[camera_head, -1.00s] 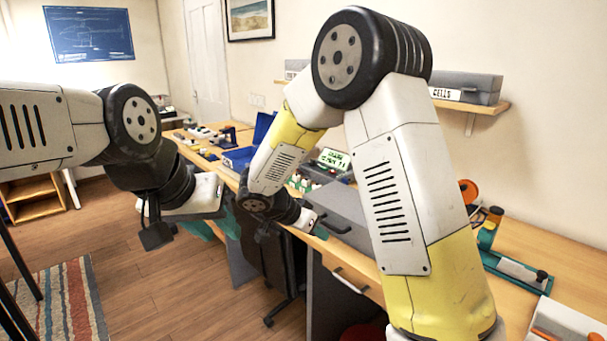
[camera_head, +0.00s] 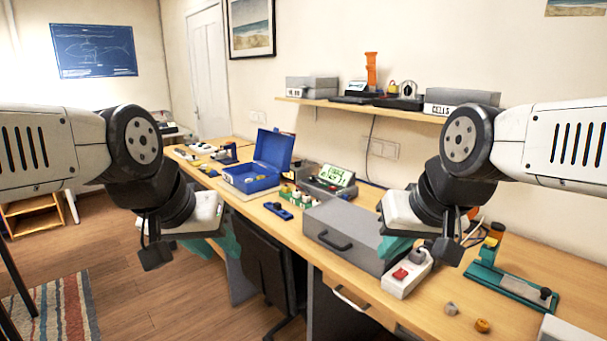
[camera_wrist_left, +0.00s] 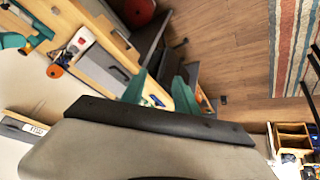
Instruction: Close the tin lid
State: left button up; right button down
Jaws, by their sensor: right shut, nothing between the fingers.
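The tin is a blue box (camera_head: 250,183) on the bench, left of centre in the head view. Its blue lid (camera_head: 273,149) stands up, open, at the back, and small items lie inside the box. My left gripper (camera_head: 220,243), with teal fingers, is in front of the bench, nearer the camera than the tin and apart from it. Its fingers also show in the left wrist view (camera_wrist_left: 160,88), spread and empty. My right gripper (camera_head: 394,247) is shut and empty in front of the grey case, well right of the tin. The tin is not clear in the wrist view.
Right of the tin are a lit green display (camera_head: 336,176), small bottles and a blue part (camera_head: 278,210). A grey case (camera_head: 345,228) with a handle and a red-switched power strip (camera_head: 406,274) follow. A shelf (camera_head: 370,108) hangs above. A black chair (camera_head: 262,256) stands in front.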

aim_at(273, 150)
jog(key=i+j+z, duration=0.15)
jog(key=z, duration=0.6)
jog(key=i+j+z, duration=0.25)
jog(key=j, duration=0.15)
jog(key=j+z, duration=0.25)
jog(key=i+j+z, duration=0.1)
jog(key=j+z, duration=0.15)
jog(key=j, duration=0.3)
